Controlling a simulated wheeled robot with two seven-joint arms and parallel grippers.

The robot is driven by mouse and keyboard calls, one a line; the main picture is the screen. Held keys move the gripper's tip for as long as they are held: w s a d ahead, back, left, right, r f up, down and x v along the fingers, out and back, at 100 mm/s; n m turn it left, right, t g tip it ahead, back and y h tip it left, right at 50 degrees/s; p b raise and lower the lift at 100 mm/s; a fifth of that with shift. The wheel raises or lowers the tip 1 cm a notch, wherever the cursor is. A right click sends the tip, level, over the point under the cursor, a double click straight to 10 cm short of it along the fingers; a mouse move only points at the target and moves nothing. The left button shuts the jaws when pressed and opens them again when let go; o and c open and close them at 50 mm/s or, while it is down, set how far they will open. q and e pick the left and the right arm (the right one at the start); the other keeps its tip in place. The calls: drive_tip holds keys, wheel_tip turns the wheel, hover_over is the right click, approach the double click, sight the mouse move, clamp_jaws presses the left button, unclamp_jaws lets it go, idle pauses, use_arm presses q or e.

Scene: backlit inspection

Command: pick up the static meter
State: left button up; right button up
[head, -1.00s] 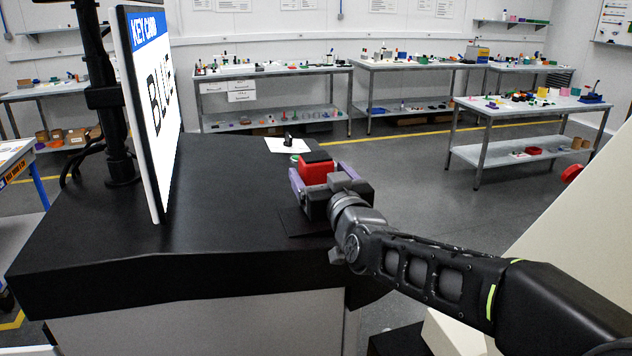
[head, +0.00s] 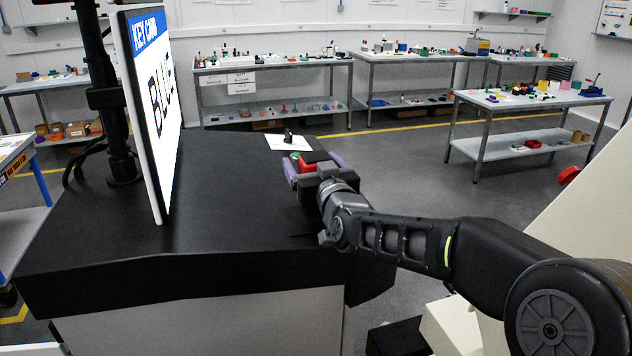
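A red block-like thing with a dark top (head: 308,164), likely the static meter, sits on the black bench top (head: 230,215) near its right edge. My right gripper (head: 315,166) reaches in from the right with its purple fingers spread, one on each side of the red thing. The gripper body hides much of it. I cannot tell whether the fingers touch it. My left gripper is out of view.
A large upright key card sign reading BLUE (head: 158,110) stands at the left of the bench. A white sheet with a small black thing (head: 289,141) lies behind the gripper. The bench's middle is clear. Cluttered tables (head: 530,100) stand beyond.

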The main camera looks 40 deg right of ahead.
drive_tip(key=shift+c, duration=0.3)
drive_tip(key=c, duration=1.6)
